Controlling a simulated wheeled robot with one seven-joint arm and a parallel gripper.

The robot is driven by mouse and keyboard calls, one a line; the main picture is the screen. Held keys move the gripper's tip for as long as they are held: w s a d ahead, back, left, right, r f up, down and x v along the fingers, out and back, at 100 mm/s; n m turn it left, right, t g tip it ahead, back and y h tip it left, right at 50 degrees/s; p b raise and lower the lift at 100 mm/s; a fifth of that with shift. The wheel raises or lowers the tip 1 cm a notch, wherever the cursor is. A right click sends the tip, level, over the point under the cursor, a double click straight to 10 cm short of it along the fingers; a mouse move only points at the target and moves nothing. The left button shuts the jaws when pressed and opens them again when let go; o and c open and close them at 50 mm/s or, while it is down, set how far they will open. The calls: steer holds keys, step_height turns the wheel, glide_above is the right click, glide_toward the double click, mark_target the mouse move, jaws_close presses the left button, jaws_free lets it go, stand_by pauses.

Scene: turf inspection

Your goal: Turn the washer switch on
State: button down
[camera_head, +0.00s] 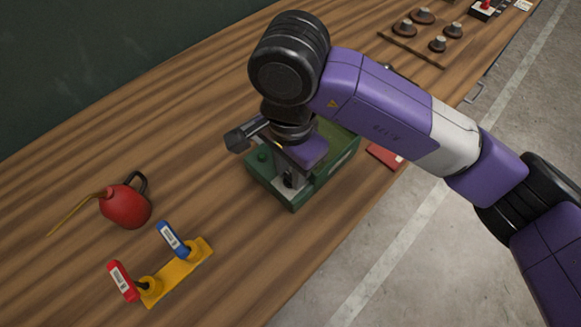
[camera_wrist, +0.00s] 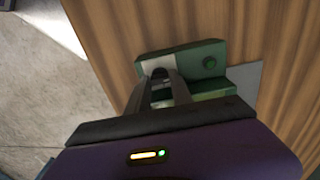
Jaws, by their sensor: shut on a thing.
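A green machine body (camera_head: 325,184) stands on the wooden workbench, and I take it for the washer. It also shows in the wrist view (camera_wrist: 188,56). A round green button (camera_head: 262,155) is on its top at the left end; the wrist view shows it too (camera_wrist: 210,62). Beside the button is a pale grey plate (camera_wrist: 157,64) with a small dark switch. My gripper (camera_wrist: 161,74) is over this plate, its fingers shut on the switch. The fingers hide most of the switch, so its position is not clear. My arm covers part of the green body in the head view.
A red oil can (camera_head: 126,206) and a yellow bracket (camera_head: 181,277) with red and blue tagged handles lie at the left. A board (camera_head: 411,46) with several round knobs is at the far right. A red item (camera_head: 384,157) lies by the front edge. Bare bench lies between.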

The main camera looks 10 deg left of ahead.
steer(key=shift+m, duration=0.3)
steer(key=m+b, duration=0.3)
steer(key=shift+f+m+b, duration=0.15)
steer(key=shift+m+b, duration=0.15)
steer(key=m+b, duration=0.3)
steer(key=m, duration=0.1)
steer(key=shift+m, duration=0.3)
steer(key=m+b, duration=0.3)
steer(key=m, duration=0.1)
steer(key=shift+r+m+b, duration=0.2)
steer(key=shift+m+b, duration=1.3)
steer(key=shift+m, duration=0.9)
steer(key=c, duration=1.1)
jaws_free()
